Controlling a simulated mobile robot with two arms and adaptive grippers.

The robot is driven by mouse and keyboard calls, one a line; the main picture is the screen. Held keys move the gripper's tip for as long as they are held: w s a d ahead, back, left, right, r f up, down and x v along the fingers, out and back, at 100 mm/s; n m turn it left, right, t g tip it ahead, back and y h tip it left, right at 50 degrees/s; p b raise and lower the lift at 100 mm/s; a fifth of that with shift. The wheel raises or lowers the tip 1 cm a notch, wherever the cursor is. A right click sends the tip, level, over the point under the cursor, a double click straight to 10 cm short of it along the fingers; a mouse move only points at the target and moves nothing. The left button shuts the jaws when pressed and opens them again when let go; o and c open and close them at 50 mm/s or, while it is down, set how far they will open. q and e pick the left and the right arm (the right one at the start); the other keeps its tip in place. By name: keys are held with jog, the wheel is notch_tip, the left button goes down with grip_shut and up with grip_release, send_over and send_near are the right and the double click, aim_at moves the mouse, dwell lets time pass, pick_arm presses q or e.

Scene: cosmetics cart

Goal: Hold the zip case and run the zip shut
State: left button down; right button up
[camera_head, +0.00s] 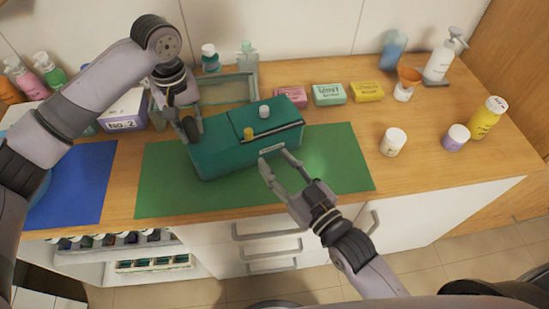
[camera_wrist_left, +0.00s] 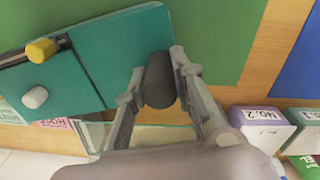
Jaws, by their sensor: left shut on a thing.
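The teal zip case (camera_head: 225,155) lies on the green mat (camera_head: 340,165). A dark panel with a slit is on the right part of its top. A yellow knob (camera_head: 248,133) sits at the panel's left end, and a white knob (camera_head: 264,112) is behind it; both show in the left wrist view. My left gripper (camera_wrist_left: 160,85) is shut on a dark rounded grip (camera_wrist_left: 158,82) at the case's left end. My right gripper (camera_head: 281,168) is open and empty, in front of the case's right half.
Pink, mint and yellow boxes (camera_head: 367,91) stand behind the mat. White-lidded jars (camera_head: 393,141), a yellow bottle (camera_head: 488,118) and a spray bottle (camera_head: 440,60) are to the right. A clear tray (camera_head: 225,91) is behind the case. A blue mat (camera_head: 75,185) lies left.

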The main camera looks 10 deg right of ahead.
pick_arm(q)
jog(key=c, duration=1.3)
grip_release()
jog(key=shift+r, duration=0.1)
